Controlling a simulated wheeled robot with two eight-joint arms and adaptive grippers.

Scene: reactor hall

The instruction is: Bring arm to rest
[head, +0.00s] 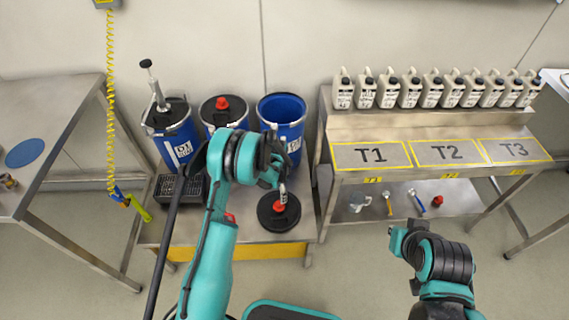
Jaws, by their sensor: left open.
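My left arm reaches up from the bottom, and its gripper (283,191) points down over the low bench. It is open, and no object shows between its small metal fingers. Just below it in the picture is a round black lid (278,214) with a red knob (279,208), lying on the bench; I cannot tell the gap between them. My right arm (440,260) is folded at the lower right, over open floor. Its gripper does not show.
The low bench (247,237) holds an open blue drum (283,118), two lidded drums (222,112) (170,135) and a black tray (180,190). A yellow coiled hose (111,110) hangs left. The right-hand table (345,183) has marked T1–T3 areas and several canisters (410,90).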

